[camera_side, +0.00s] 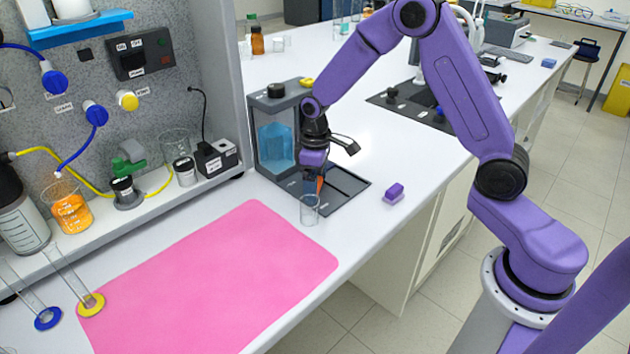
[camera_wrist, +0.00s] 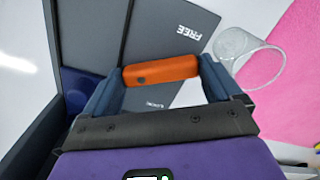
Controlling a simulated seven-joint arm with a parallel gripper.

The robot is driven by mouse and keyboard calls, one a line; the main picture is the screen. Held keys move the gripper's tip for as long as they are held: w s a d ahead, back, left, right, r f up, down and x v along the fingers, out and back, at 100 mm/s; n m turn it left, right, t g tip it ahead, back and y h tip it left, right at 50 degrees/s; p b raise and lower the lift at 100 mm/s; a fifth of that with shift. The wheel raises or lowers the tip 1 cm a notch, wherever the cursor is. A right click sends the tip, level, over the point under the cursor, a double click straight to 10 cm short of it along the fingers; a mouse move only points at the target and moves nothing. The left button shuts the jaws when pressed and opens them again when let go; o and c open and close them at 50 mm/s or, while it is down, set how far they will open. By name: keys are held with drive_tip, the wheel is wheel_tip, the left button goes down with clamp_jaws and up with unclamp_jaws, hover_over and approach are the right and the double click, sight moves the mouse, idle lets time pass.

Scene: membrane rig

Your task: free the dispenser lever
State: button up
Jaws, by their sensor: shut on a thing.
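The dispenser (camera_side: 257,150) stands on the bench in the side view, a grey frame with a tank of blue liquid. Its lever is an orange bar. In the wrist view the orange lever (camera_wrist: 162,70) lies across between my two fingers, one at each end. My gripper (camera_wrist: 160,76) is shut on it. In the side view my gripper (camera_side: 315,174) reaches down in front of the tank, and only a small part of the lever (camera_side: 320,185) shows. The word FREE (camera_wrist: 195,32) is printed on the dark panel beyond the lever. A second, smaller label nearer my gripper is hard to read.
A clear glass beaker (camera_side: 310,212) stands close by the dispenser's tray (camera_side: 350,186); it also shows in the wrist view (camera_wrist: 232,45). A pink mat (camera_side: 210,275) lies in front. A purple block (camera_side: 394,192) sits to the right, near the bench edge.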

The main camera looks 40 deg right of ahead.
drive_tip(key=shift+w+r, duration=0.1)
drive_tip(key=o, duration=0.7)
drive_tip(key=shift+o, duration=0.2)
wheel_tip(320, 180, up, 17)
drive_tip(key=shift+r, duration=0.2)
drive_tip(key=shift+a, duration=0.1)
drive_tip(key=s+a+f+n, duration=0.1)
drive_tip(key=s+f+n, duration=0.1)
drive_tip(key=s, duration=1.4)
drive_tip(key=s+a+f+n, duration=0.1)
drive_tip(key=s+f+n, duration=0.2)
drive_tip(key=s, duration=1.3)
drive_tip(key=shift+n, duration=0.8)
